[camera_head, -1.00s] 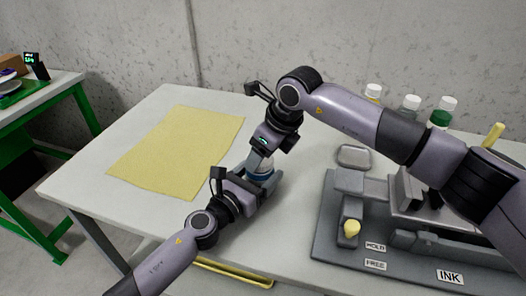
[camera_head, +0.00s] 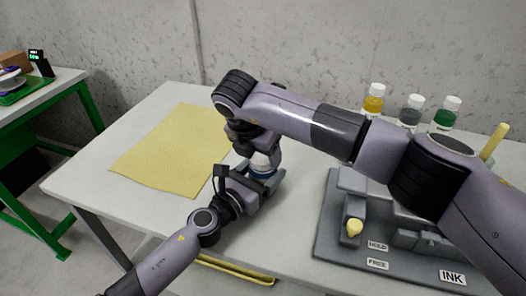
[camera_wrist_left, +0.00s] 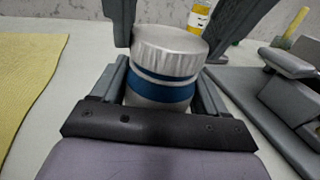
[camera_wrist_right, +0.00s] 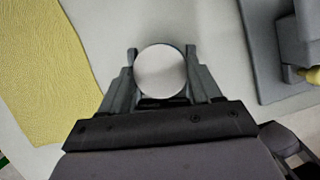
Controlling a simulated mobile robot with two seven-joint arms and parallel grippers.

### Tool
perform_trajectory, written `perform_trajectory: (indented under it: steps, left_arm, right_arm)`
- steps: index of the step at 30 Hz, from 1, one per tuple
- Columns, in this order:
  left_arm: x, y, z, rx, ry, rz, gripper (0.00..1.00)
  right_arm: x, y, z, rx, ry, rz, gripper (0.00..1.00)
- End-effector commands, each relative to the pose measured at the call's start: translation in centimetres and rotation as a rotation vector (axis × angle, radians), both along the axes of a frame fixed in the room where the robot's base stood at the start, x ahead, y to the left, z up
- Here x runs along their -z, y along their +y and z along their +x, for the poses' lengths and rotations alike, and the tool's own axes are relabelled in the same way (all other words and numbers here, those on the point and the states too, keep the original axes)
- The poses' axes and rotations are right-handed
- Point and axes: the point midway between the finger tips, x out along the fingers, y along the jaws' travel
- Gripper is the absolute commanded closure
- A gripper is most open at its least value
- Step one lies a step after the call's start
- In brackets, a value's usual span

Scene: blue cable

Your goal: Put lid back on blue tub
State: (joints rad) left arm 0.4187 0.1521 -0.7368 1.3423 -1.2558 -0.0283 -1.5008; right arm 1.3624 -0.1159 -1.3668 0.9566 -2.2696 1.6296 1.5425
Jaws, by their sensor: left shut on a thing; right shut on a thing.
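The blue tub (camera_wrist_left: 168,90) is a jar with a blue band, upright on the table. It also shows in the head view (camera_head: 262,173), partly hidden by my grippers. My left gripper (camera_wrist_left: 165,85) is shut around the tub's body from the front. The lid (camera_wrist_left: 172,45) is silver with a ribbed side and sits on top of the tub, looking level. In the right wrist view the lid (camera_wrist_right: 160,72) is a pale disc between the fingers. My right gripper (camera_wrist_right: 161,62) is shut on the lid from above. I cannot tell whether the lid is screwed tight.
A yellow mat (camera_head: 175,150) lies to the left. A grey press (camera_head: 400,235) with labels stands to the right. Bottles with yellow (camera_head: 374,98), grey (camera_head: 411,111) and green (camera_head: 446,113) contents stand at the back right. The table's front edge is close to the left arm.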

Motion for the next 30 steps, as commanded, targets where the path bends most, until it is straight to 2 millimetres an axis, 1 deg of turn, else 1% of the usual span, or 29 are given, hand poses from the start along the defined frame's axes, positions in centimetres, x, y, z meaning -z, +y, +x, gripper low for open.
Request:
perform_trajectory:
  steps: [1, 3, 6, 10, 18, 19, 20, 21, 30]
  left_arm:
    - [0.11, 0.01, -0.04, 0.001, 0.001, 0.002, 1.0]
    - [0.11, 0.0, -0.05, 0.001, 0.001, 0.002, 1.0]
    - [0.12, -0.02, -0.06, 0.001, 0.001, 0.002, 1.0]
    - [0.12, -0.03, -0.07, 0.002, 0.002, 0.001, 1.0]
    - [0.13, -0.02, -0.07, 0.001, 0.003, 0.001, 1.0]
    - [0.14, -0.02, -0.07, 0.001, 0.003, 0.001, 1.0]
    - [0.14, -0.02, -0.07, 0.001, 0.003, 0.001, 1.0]
    - [0.14, -0.02, -0.07, 0.001, 0.003, 0.001, 1.0]
    - [0.14, -0.02, -0.07, 0.001, 0.002, 0.0, 1.0]
  right_arm:
    - [-0.13, 0.15, 0.11, 0.074, -0.004, -0.001, 0.65]
    - [-0.12, 0.16, 0.18, 0.162, -0.005, -0.001, 0.65]
    - [-0.14, 0.15, 0.21, 0.249, -0.006, 0.0, 0.65]
    - [-0.14, 0.09, 0.18, 0.299, -0.007, -0.001, 0.65]
    - [-0.14, 0.09, 0.18, 0.302, -0.008, 0.0, 0.65]
    - [-0.14, 0.09, 0.18, 0.302, -0.008, 0.0, 0.34]
    - [-0.14, 0.08, 0.19, 0.302, -0.008, 0.0, 0.24]
    - [-0.14, 0.09, 0.19, 0.301, -0.007, 0.0, 0.11]
    - [-0.13, 0.11, 0.14, 0.3, -0.005, 0.001, 0.11]
